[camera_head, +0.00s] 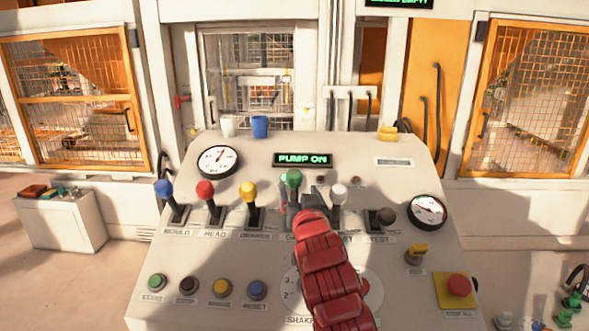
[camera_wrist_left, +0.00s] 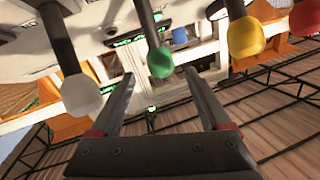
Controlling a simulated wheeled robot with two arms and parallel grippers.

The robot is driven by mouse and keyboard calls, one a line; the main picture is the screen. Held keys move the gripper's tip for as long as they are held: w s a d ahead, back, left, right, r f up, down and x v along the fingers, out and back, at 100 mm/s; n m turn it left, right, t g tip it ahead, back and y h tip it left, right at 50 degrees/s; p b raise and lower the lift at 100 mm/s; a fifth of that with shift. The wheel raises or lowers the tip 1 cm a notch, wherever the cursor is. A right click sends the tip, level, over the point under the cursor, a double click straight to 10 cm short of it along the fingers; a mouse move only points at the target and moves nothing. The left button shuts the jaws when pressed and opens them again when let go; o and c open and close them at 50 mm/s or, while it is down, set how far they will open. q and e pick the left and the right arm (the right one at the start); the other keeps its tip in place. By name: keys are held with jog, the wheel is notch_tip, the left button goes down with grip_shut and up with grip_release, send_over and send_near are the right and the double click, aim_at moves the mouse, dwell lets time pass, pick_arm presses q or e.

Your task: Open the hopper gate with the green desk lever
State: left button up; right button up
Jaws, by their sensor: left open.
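The green lever (camera_head: 292,178) stands in the middle of the lever row on the desk, its label mostly hidden by my arm. My left gripper (camera_head: 303,199) is at this lever, partly covered by my red forearm. In the left wrist view the green knob (camera_wrist_left: 160,63) lies between the two open fingers (camera_wrist_left: 159,74), near their tips. I see a gap on both sides, so the fingers do not appear closed on it. The hopper gate cannot be clearly made out. My right gripper is not in view.
The yellow lever (camera_head: 248,192) and white lever (camera_head: 338,192) stand close on either side. Red (camera_head: 205,190) and blue (camera_head: 164,188) levers are further left. A display (camera_head: 302,160) reads "PUMP ON". A red stop button (camera_head: 458,286) sits at the desk's right.

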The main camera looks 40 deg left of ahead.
aim_at(295, 181)
pick_arm(q)
jog(key=p+x, duration=0.1)
jog(key=x, duration=0.4)
jog(key=shift+w+a+r+p, duration=0.1)
jog(key=shift+a+r+p, duration=0.1)
jog(key=shift+p, duration=0.2)
jog(key=shift+x, duration=0.75)
jog(key=shift+f, duration=0.15)
grip_shut()
